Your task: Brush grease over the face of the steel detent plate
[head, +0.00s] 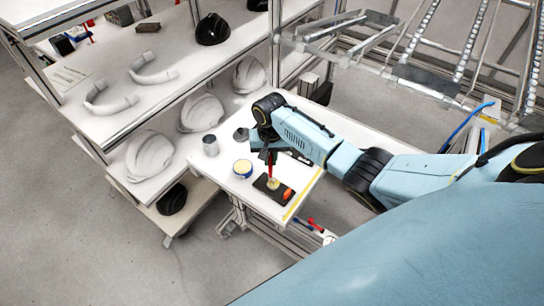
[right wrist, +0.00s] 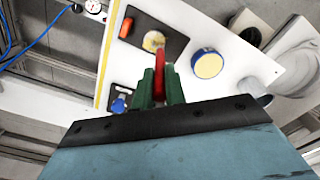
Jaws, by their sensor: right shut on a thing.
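My right gripper (head: 268,157) is shut on a red-handled brush (head: 271,171), which points down over a dark mat or plate (head: 262,183) on the white table. In the right wrist view, the green fingers (right wrist: 160,86) grip the red handle (right wrist: 160,68). A pale yellowish round patch (right wrist: 153,41) shows at the brush's far end, on or just above the dark piece (right wrist: 140,62). I cannot tell bristles from grease or the plate's own face there, nor whether the brush touches. My left gripper is not in view.
An orange object (head: 288,193) lies at the dark piece's right end. A blue tin with a yellowish top (head: 243,168) stands to the left, beyond it a metal can (head: 210,146). Shelves with white helmet shells (head: 150,155) stand at left. A yellow strip (head: 301,194) runs along the table edge.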

